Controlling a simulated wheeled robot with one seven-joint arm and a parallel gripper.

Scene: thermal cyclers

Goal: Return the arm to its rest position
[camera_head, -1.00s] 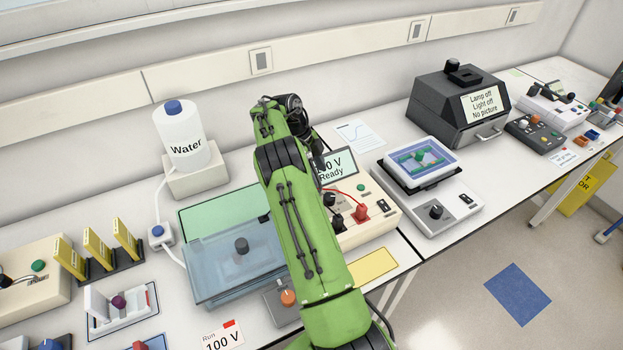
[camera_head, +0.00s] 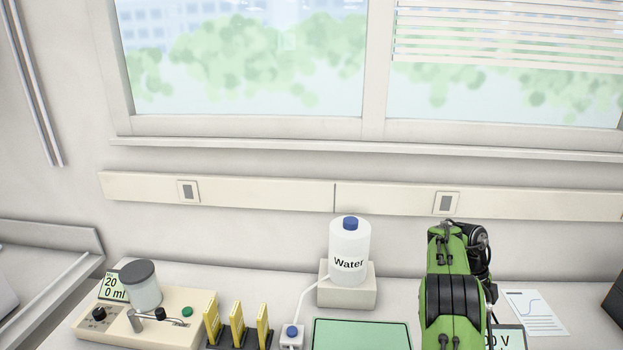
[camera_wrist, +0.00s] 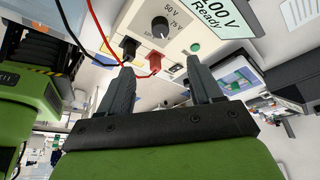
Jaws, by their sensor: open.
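My green arm (camera_head: 452,290) rises at the lower right of the head view, in front of the bench's back wall. My gripper (camera_wrist: 160,85) shows in the wrist view with its two dark fingers apart and nothing between them. Beyond the fingers is the cream power supply (camera_wrist: 190,30), with a dial, a red plug and a black plug with leads, and a display reading "00 V Ready". The gripper's fingers are hidden in the head view.
A water bottle (camera_head: 350,250) stands on a cream block left of my arm. Yellow racks (camera_head: 237,325), a green plate (camera_head: 360,335) and a cream device with a grey-lidded jar (camera_head: 142,287) lie further left. A paper sheet (camera_head: 536,313) lies right of the arm.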

